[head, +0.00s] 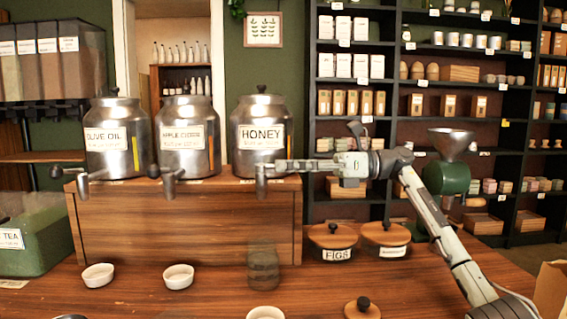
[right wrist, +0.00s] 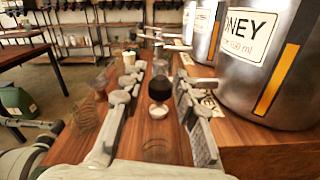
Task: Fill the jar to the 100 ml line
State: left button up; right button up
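The glass jar (head: 263,270) stands on the table below the tap of the metal HONEY dispenser (head: 262,150). It is see-through; its marks and fill level are too small to read. Its faint round outline also shows in the right wrist view (right wrist: 158,151). My right gripper (head: 270,170) is at the honey tap, above the jar. In the right wrist view its two fingers are apart, with a black tap knob (right wrist: 160,88) between them; I cannot tell whether they touch it. My left gripper is not in view.
OLIVE OIL (head: 117,140) and APPLE CIDER (head: 188,140) dispensers stand left on the same wooden stand (head: 180,225). White bowls (head: 98,275) sit along the table. Lidded FIGS pot (head: 333,240) and another are right of the stand. A green grinder (head: 447,175) stands behind my right arm.

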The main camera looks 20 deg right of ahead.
jog(key=shift+w+a, duration=0.2)
jog(key=shift+a, duration=0.4)
grip_shut()
